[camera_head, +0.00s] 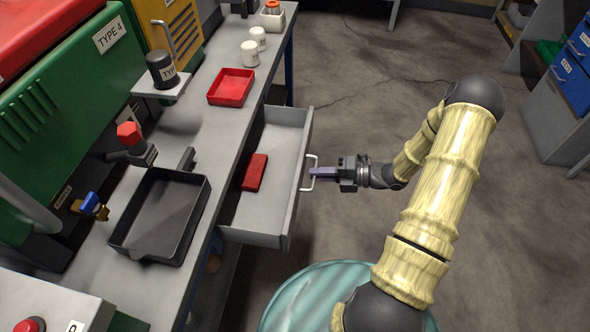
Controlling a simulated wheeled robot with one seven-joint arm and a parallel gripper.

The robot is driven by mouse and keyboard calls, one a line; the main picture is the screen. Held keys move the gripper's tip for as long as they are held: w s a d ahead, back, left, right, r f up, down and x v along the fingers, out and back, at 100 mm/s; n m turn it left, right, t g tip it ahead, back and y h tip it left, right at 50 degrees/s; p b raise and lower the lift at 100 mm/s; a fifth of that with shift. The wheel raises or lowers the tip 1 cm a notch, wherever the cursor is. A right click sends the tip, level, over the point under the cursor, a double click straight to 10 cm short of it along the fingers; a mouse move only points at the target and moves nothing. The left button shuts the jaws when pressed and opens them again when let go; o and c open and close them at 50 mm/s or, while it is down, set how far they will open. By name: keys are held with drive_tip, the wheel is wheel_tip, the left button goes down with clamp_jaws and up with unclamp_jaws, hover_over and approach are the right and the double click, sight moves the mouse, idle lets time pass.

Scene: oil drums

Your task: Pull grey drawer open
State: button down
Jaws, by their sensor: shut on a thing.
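The grey drawer (272,222) stands pulled out from under the grey workbench, with its inside showing. A red block-like object (255,172) lies in it near the bench side. The drawer's pale handle (306,186) is on its front, facing right. My gripper (316,173) reaches in from the right and is shut on the handle. The fingertips partly cover the handle's middle.
On the bench (216,133) are a black tray (158,246), a red tray (232,86) and white containers (250,54). A teal drum (300,300) stands below the drawer in the picture. Floor (350,70) right of the drawer is clear. A cabinet with blue drawers (572,75) stands far right.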

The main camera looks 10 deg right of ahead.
drive_tip(key=f+v, duration=0.1)
drive_tip(key=v, duration=0.5)
drive_tip(key=shift+f, duration=0.2)
drive_tip(key=shift+s, duration=0.1)
drive_tip(key=c, duration=1.5)
unclamp_jaws()
drive_tip(key=shift+d, duration=0.15)
drive_tip(key=p+v, duration=0.1)
drive_tip(key=v, duration=1.6)
drive_tip(key=shift+p, duration=0.4)
drive_tip(key=shift+d, duration=0.1)
